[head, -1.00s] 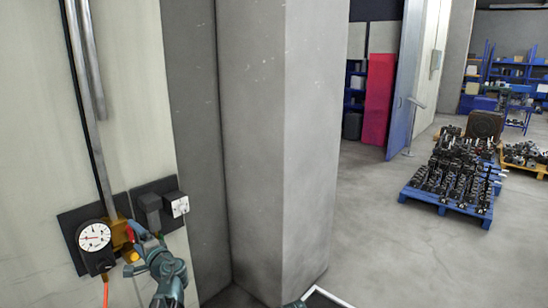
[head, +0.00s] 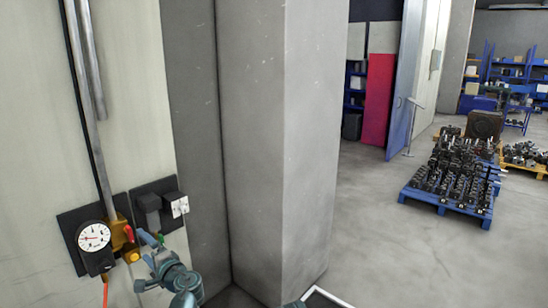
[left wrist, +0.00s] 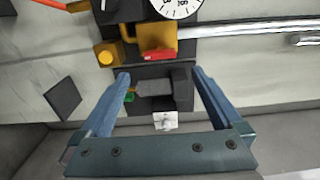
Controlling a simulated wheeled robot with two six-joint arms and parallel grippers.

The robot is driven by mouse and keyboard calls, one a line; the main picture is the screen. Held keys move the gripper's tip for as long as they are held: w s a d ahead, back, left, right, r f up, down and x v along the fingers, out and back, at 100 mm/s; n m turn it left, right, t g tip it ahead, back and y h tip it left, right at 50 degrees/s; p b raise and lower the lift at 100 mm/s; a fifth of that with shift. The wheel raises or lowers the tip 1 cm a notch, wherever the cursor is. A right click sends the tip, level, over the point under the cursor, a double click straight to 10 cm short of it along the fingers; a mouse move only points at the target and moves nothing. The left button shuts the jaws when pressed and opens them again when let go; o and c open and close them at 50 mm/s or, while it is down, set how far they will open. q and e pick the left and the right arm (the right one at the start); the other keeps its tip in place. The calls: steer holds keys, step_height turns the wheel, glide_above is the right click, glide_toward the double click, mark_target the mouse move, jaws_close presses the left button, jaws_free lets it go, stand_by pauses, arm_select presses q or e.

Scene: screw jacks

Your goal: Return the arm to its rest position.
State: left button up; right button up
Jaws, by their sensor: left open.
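My left gripper (head: 148,255) is at the lower left of the head view, in front of the wall fittings. It is open and empty, and in the left wrist view its two blue fingers (left wrist: 161,75) stand apart with a gap between them. Behind the fingers are a yellow fitting with a red part (left wrist: 158,54) and a dark box with a grey lever (left wrist: 154,88). The fingers look clear of both. In the head view the red part (head: 128,233) shows just left of the gripper.
A round white gauge (head: 93,236) and a switch box with a white knob (head: 180,207) are on the wall near the gripper. A grey pillar (head: 255,150) stands to the right. A blue pallet (head: 446,205) with dark parts stands on open floor further right.

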mark_target(132, 234)
arm_select(q)
steer(key=v, duration=0.6)
steer(key=w+a+n, duration=0.2)
steer(key=a+n, duration=0.1)
steer(key=n, duration=0.2)
steer(key=w+a+n, duration=0.3)
steer(key=a+n, duration=0.1)
steer(key=n, duration=0.1)
steer(key=w+a+n, duration=0.3)
steer(key=n, duration=0.2)
steer(key=shift+w+a+r, duration=0.15)
steer(key=shift+r, duration=0.05)
stand_by(0.4)
stand_by(0.4)
